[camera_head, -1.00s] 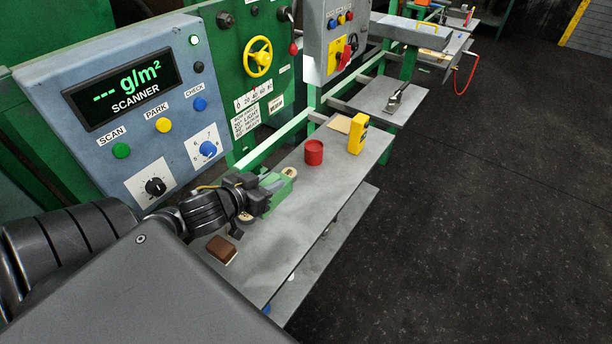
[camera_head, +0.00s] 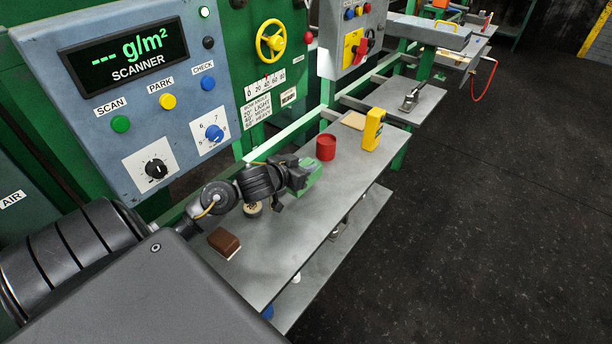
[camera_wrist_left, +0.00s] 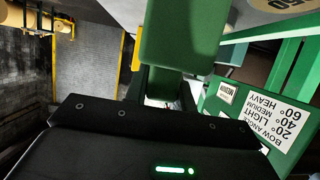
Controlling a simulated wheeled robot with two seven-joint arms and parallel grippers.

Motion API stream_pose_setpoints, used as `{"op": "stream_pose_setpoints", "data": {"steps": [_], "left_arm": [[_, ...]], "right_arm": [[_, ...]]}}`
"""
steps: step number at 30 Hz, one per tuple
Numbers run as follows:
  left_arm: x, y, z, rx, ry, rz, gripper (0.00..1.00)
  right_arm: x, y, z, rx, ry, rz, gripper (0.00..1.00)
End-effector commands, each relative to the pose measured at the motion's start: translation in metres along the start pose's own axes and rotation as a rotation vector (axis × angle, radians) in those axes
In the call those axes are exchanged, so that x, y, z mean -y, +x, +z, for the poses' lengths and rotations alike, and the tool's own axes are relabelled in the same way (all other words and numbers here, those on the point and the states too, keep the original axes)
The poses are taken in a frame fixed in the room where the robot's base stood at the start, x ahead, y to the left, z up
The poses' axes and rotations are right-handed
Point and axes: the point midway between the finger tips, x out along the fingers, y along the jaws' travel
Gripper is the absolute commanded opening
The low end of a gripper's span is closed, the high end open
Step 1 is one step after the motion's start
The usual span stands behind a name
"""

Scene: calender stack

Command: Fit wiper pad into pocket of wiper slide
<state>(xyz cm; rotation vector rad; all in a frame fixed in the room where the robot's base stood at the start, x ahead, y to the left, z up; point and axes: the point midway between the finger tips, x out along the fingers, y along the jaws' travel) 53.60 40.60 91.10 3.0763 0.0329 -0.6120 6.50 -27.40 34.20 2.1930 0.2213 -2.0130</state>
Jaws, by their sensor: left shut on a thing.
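My left gripper (camera_head: 296,172) reaches in from the left over the bench. It is shut on a green block (camera_head: 309,182), which also shows large between the fingers in the left wrist view (camera_wrist_left: 180,35). Whether this block is the wiper pad or another part is not clear. A brown block with a pale underside (camera_head: 224,241) lies on the near left of the bench, apart from the gripper. A round tan piece (camera_head: 253,210) sits below the arm, partly covered. No slide pocket can be made out. My right gripper is not in view.
A red cup (camera_head: 326,147) and a yellow device (camera_head: 373,130) stand farther along the grey bench (camera_head: 285,240). A tan plate (camera_head: 354,120) lies beside the yellow device. The blue scanner panel (camera_head: 185,110) rises behind the arm. The bench's near right part is clear.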

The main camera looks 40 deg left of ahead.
Motion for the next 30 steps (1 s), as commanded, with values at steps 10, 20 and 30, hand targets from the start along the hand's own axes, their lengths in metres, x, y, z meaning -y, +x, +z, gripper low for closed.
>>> {"op": "stream_pose_setpoints", "data": {"steps": [10,20,30], "left_arm": [[0.0,0.016,0.025,0.003,-0.003,0.0,0.0],[0.001,0.02,0.032,-0.001,0.001,-0.001,0.0],[0.001,0.021,0.035,0.001,0.0,-0.001,0.46]], "right_arm": [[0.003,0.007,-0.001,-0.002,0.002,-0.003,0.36],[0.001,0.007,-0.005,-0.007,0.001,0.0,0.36],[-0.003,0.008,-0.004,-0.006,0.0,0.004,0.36]]}}
